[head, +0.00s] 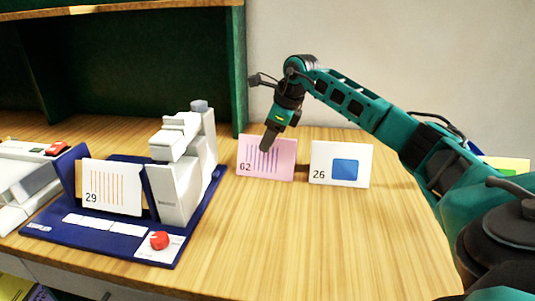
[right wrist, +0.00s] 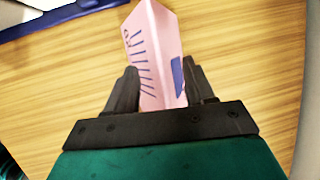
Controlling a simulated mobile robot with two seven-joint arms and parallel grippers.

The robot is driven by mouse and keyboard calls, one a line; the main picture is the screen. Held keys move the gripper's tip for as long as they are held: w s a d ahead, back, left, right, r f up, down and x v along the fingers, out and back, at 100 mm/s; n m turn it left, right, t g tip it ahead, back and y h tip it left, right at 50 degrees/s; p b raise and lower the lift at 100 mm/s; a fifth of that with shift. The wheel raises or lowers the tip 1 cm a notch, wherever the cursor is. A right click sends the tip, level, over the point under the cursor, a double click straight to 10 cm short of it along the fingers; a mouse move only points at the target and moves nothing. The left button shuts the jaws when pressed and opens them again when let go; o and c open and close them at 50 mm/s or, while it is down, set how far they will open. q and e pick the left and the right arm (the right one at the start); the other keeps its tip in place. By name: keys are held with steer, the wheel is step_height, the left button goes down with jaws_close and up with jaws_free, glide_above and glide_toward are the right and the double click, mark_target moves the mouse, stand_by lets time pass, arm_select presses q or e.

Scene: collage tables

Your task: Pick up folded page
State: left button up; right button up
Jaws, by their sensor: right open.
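A pink folded page (head: 281,164) marked 62 with dark stripes stands upright on the wooden table in the head view. My right gripper (head: 266,146) is above and over its top edge, pointing down. In the right wrist view the pink page (right wrist: 156,45) lies between the two dark fingers of the right gripper (right wrist: 160,66), which are apart; a blue patch shows on its right face. I cannot tell whether either finger touches it. A white page (head: 340,164) marked 26 with a blue square stands just to its right. My left gripper is out of view.
A blue-based device (head: 110,243) with a grey-white post and a red knob (head: 159,240) stands at left, holding a white card (head: 110,188) marked 29. A dark green shelf wall (head: 239,80) rises behind. The table front right is clear.

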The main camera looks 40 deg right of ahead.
steer(key=shift+f, duration=0.15)
steer(key=shift+c, duration=0.5)
jaws_close()
